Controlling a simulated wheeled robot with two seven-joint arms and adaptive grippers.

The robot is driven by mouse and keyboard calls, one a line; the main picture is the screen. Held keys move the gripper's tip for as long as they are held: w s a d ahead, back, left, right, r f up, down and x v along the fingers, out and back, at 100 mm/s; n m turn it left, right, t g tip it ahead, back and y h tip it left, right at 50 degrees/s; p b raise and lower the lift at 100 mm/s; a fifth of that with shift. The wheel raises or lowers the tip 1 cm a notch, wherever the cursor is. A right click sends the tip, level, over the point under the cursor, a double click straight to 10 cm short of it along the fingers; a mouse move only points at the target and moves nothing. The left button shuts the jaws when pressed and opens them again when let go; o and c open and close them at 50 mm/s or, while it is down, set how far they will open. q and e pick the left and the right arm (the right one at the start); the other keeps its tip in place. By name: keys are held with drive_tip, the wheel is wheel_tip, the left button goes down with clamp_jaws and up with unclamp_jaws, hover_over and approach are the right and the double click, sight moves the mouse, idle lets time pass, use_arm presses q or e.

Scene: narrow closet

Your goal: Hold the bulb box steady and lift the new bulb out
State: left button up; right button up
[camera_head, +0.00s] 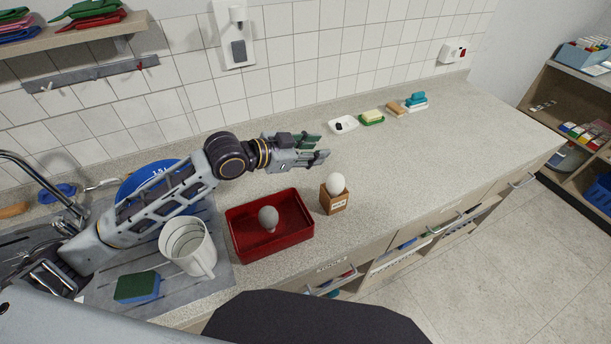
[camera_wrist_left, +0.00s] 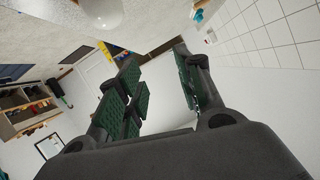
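The bulb box (camera_head: 334,204) is a small brown box with a white label, upright on the counter right of the red tray. A white bulb (camera_head: 337,184) sits in it with its round end up. A greyer bulb (camera_head: 268,217) stands in the red tray (camera_head: 271,251). My left gripper (camera_head: 322,148) is above the counter, behind the bulb box and apart from it. In the left wrist view its green-padded fingers (camera_wrist_left: 165,92) are spread with nothing between them. A white rounded thing, apparently a bulb (camera_wrist_left: 102,12), shows at that view's top edge. My right gripper is not seen.
A white soap dish (camera_head: 343,124) and several sponges and brushes lie along the wall. The counter right of the box is clear.

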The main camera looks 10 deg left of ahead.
use_arm(q)
drive_tip(key=s+a+f+n+g+y, duration=0.1)
drive_tip(key=s+f+g, duration=0.2)
drive_tip(key=s+f, duration=0.1)
drive_tip(key=shift+f+y, duration=0.4)
drive_tip(key=shift+f, duration=0.4)
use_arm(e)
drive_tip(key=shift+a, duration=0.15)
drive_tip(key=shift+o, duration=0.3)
